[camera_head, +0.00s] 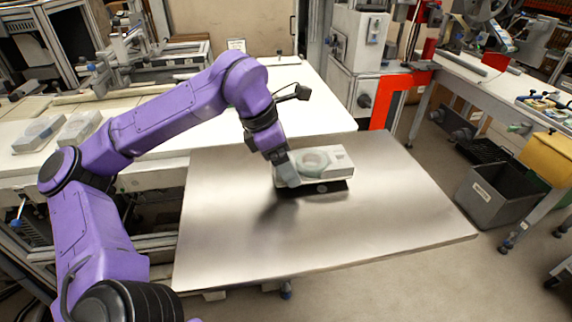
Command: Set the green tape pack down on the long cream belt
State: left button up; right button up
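A pale grey-white tape pack (338,158) with a greenish round reel in its top is over the steel table, with a dark band beneath it. I cannot tell whether it rests there or is slightly raised. My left gripper (287,172) points down at the pack's left end and overlaps it. Its far side is hidden, so I cannot tell whether it is shut on the pack. The long cream belt (200,126) lies behind and left of the steel table, partly hidden by my purple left arm. My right gripper is not in view.
Two pale packs (38,133) (79,130) lie at the belt's left end. The steel table (390,225) is otherwise bare. A red bracket (381,100) and white machine (355,50) stand behind it. A grey bin (495,195) is on the floor at right.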

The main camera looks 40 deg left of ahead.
pick_arm(q)
jog(key=shift+f, duration=0.85)
jog(key=o, duration=0.9)
